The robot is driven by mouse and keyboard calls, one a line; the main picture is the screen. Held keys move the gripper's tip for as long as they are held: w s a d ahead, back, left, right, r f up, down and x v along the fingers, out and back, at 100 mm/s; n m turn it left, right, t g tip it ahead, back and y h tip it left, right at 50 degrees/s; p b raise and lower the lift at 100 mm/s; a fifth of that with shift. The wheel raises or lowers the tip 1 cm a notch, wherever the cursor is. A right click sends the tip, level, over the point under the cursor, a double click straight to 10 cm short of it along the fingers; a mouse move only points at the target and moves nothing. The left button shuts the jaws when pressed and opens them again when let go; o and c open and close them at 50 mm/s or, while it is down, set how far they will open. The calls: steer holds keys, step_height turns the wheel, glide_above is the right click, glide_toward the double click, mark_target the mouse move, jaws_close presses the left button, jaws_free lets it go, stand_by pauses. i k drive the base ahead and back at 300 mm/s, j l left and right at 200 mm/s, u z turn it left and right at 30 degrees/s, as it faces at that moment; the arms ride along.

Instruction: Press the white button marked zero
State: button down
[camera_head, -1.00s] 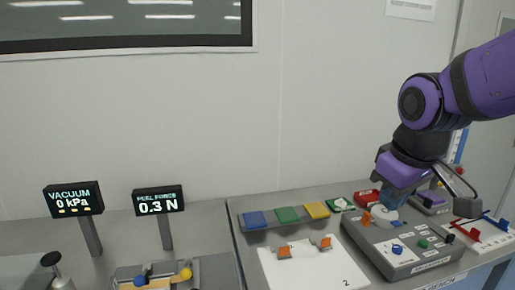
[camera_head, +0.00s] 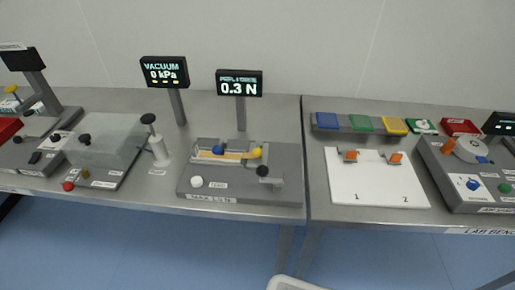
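The white button (camera_head: 196,182) is a small round knob at the front left of the grey peel-force device (camera_head: 245,198). A small label beside it seems to read zero, though the letters are blurred. The device also carries a blue knob, a yellow knob and a black knob. Its display (camera_head: 239,89) stands on a post behind it and reads 0.3 N. My gripper is not in view now, and nothing covers the button.
A vacuum device with a grey box (camera_head: 104,138) and a black-topped plunger (camera_head: 154,140) stand left of the peel-force device. Right of it, past a bench seam, lie a white board (camera_head: 375,190) with orange clips and a grey console (camera_head: 465,185).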

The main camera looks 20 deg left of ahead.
mark_target(196, 181)
steer(key=u, duration=1.6)
